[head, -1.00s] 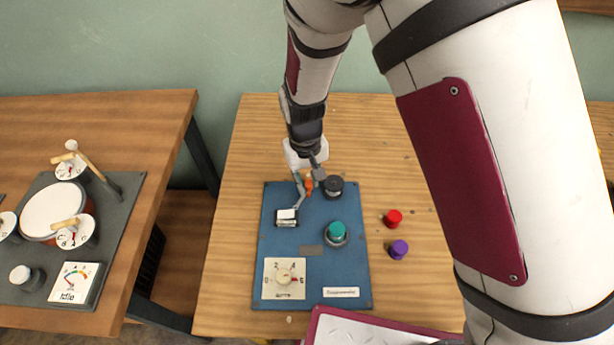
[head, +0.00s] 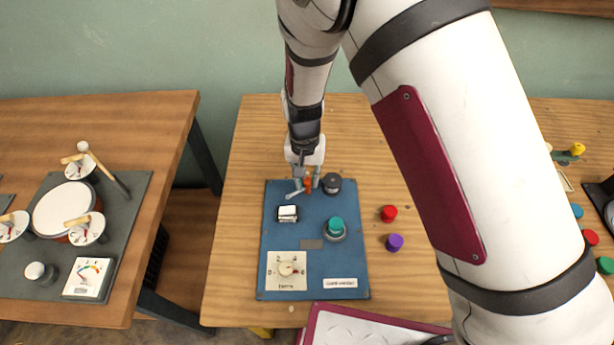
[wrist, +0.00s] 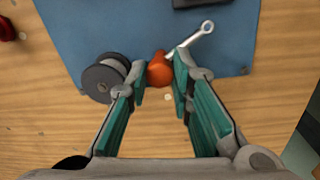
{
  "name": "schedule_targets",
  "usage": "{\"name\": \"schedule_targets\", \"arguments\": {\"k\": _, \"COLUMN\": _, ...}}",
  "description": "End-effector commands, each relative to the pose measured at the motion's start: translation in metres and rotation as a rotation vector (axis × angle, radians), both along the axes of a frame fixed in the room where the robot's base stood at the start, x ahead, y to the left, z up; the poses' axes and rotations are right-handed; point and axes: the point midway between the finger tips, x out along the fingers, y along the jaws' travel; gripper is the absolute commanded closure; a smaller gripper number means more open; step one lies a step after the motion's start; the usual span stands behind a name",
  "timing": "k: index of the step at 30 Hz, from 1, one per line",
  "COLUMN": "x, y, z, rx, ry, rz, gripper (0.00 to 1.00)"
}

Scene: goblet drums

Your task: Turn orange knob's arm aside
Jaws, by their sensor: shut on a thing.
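The orange knob (head: 308,184) stands near the far edge of the blue panel (head: 316,262), beside a dark spool-shaped post (head: 332,184). Its grey arm (head: 292,194) has a ring at the end and points left and toward the near side, with its end clear of the white-topped switch (head: 288,213). In the wrist view the orange knob (wrist: 160,70) sits between the fingertips of my gripper (wrist: 160,80), which is shut on it. The grey arm (wrist: 190,40) runs out beside the right fingertip. The head view shows my gripper (head: 305,176) only partly.
The panel also holds a teal button (head: 336,227), a dial (head: 287,270) and a label plate (head: 340,283). Red (head: 389,213) and purple (head: 395,242) knobs lie right of it on the wooden table. Left is another table with a drum (head: 63,210).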

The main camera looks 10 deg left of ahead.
Motion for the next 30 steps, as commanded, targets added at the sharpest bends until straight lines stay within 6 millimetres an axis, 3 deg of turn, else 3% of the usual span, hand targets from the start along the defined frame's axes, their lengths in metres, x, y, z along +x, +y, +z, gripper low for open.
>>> {"name": "schedule_targets", "arguments": {"k": 9, "x": 0.000, "y": 0.001, "z": 0.000, "rx": 0.002, "ry": -0.001, "rz": -0.001, "gripper": 1.00}}
{"name": "schedule_targets", "arguments": {"k": 10, "x": 0.000, "y": 0.001, "z": 0.000, "rx": 0.002, "ry": -0.001, "rz": -0.001, "gripper": 0.77}}
{"name": "schedule_targets", "arguments": {"k": 12, "x": 0.000, "y": 0.001, "z": 0.000, "rx": 0.002, "ry": -0.001, "rz": 0.000, "gripper": 0.61}}
{"name": "schedule_targets", "arguments": {"k": 13, "x": 0.000, "y": 0.001, "z": 0.000, "rx": 0.002, "ry": -0.001, "rz": 0.000, "gripper": 0.59}}
{"name": "schedule_targets", "arguments": {"k": 23, "x": 0.000, "y": 0.001, "z": 0.002, "rx": 0.001, "ry": -0.001, "rz": 0.000, "gripper": 0.59}}
{"name": "schedule_targets", "arguments": {"k": 30, "x": 0.000, "y": 0.003, "z": 0.035, "rx": 0.004, "ry": -0.004, "rz": 0.002, "gripper": 0.59}}
